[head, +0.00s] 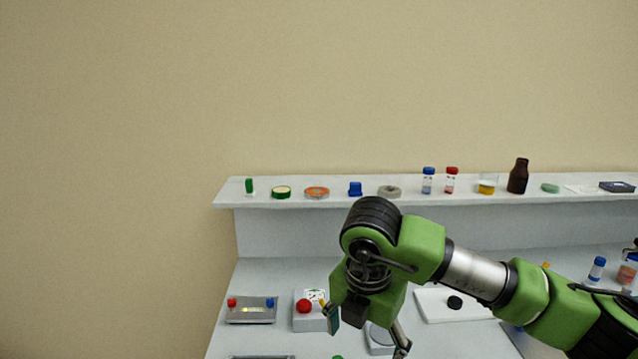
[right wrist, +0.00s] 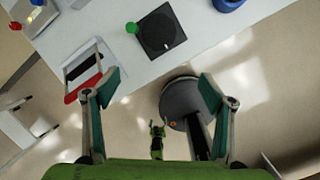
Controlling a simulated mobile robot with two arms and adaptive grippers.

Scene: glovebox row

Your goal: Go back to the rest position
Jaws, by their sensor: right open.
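My right gripper (head: 368,336) hangs low over the left part of the white bench in the head view, its arm coming in from the right. Its two fingers are spread apart. The right wrist view shows the same gripper (right wrist: 160,90) open, with nothing between the fingertips. Below it lie the bench edge and the floor. My left gripper is in neither view.
The white bench (head: 245,283) carries a grey tray (head: 250,319), a box with a red button (head: 303,306) and a white board with a black knob (head: 455,303). A raised shelf (head: 330,202) behind holds several small bottles and lids. The wall above is bare.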

